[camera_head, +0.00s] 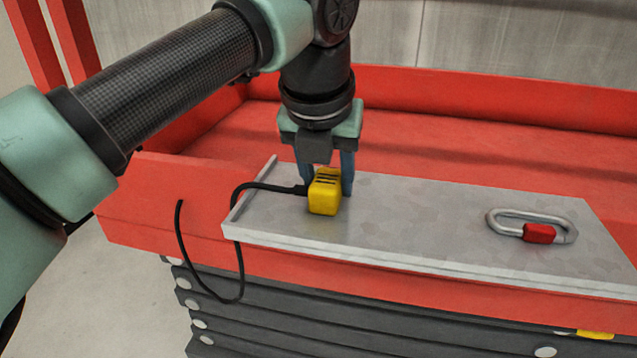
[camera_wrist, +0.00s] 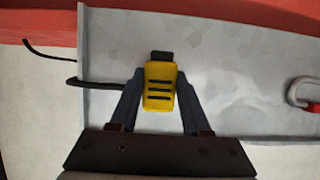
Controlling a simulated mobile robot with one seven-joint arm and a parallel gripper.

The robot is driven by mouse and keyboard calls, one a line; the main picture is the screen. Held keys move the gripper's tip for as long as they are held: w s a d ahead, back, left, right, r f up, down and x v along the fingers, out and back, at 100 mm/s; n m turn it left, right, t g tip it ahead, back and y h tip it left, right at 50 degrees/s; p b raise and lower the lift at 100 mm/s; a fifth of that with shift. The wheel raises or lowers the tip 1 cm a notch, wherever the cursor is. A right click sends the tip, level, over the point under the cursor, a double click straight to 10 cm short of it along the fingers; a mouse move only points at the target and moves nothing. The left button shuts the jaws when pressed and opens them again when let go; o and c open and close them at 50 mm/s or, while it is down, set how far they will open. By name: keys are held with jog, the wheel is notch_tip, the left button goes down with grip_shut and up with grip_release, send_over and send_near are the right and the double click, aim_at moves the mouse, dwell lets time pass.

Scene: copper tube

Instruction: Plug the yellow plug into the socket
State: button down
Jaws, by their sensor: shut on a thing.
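The yellow plug (camera_head: 325,192) is between the fingers of my gripper (camera_head: 335,178), over the left part of a grey metal plate. Its black cable (camera_head: 241,262) leaves on the left and loops down over the plate's edge. In the wrist view the plug (camera_wrist: 159,88) shows dark slots on its face, and my gripper's fingers (camera_wrist: 159,100) press on both sides of it. A dark piece (camera_wrist: 161,56) shows at the plug's far end. I cannot tell whether the plug touches the plate. I cannot make out a socket in either view.
The grey plate (camera_head: 420,215) lies on a red platform (camera_head: 480,103) with raised red edges. A silver carabiner-like link (camera_head: 530,226) with a red sleeve lies on the plate's right part. The plate's middle is clear. A small yellow item (camera_head: 595,334) shows at the lower right.

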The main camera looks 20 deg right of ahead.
aim_at(328, 174)
jog(key=shift+r, duration=0.15)
notch_tip(328, 174, up, 3)
jog(key=shift+r+p, duration=0.15)
jog(key=shift+p, duration=1)
jog(key=shift+s+a+b, duration=0.2)
jog(key=shift+b, duration=0.2)
jog(key=s+a+b, duration=0.7)
jog(key=s+a, duration=0.2)
jog(key=s, duration=0.5)
jog(key=shift+s+a+b, duration=0.25)
jog(key=shift+a+b, duration=0.1)
jog(key=shift+b, duration=0.05)
